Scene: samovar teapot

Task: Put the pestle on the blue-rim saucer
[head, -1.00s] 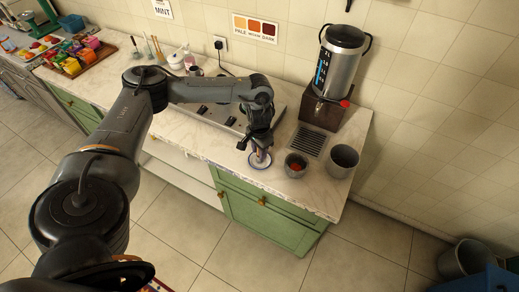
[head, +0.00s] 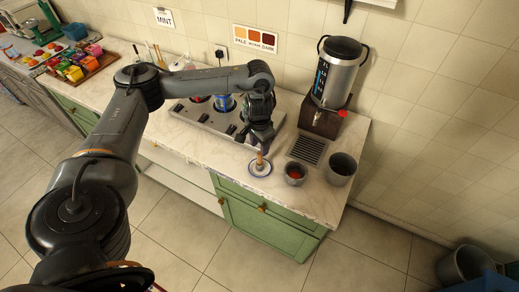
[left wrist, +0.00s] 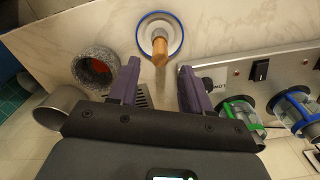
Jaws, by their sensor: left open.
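The pestle (head: 260,161) has a wooden brown part and stands about upright on the blue-rim saucer (head: 267,172), near the front edge of the counter. In the left wrist view the pestle (left wrist: 160,48) rises from inside the white saucer (left wrist: 176,38) with its blue rim. My left gripper (head: 262,143) is just above the pestle. My right gripper is not in view.
A grey stone mortar (head: 295,174) with red contents and a metal pot (head: 341,169) stand right of the saucer. A samovar (head: 336,75) stands behind a drip grate (head: 308,149). A stove panel (head: 200,117) with blue and green-trimmed items lies to the left.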

